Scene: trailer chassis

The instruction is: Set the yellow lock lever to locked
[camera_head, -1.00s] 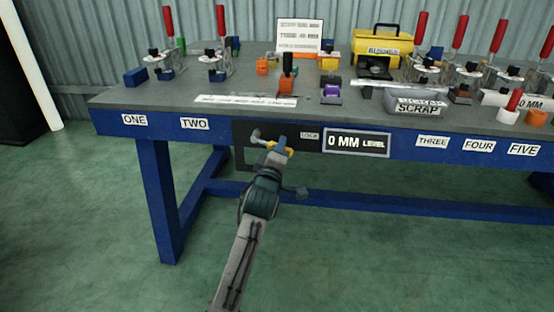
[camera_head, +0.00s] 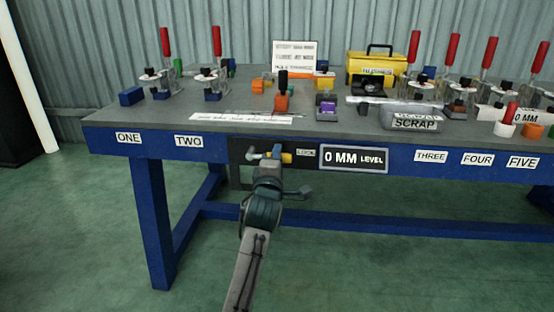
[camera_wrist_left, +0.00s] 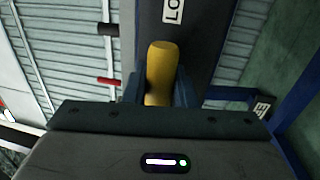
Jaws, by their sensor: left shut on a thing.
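The yellow lock lever (camera_head: 286,156) is on the dark panel of the table's front edge, just left of the LOCK label (camera_head: 305,152). My left gripper (camera_head: 273,156) is at the lever, and its fingers hide part of it. In the left wrist view the yellow lever (camera_wrist_left: 161,72) stands between the two fingers of my left gripper (camera_wrist_left: 160,90), which is shut on it. The lever's lower end is hidden behind the gripper body. My right gripper is not in view.
The blue-framed table (camera_head: 155,220) carries several red-handled toggle clamps, small coloured blocks, a yellow toolbox (camera_head: 376,70) and a grey SCRAP tray (camera_head: 412,124). A 0 MM LEVEL sign (camera_head: 353,158) is right of the lever. The floor in front is clear.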

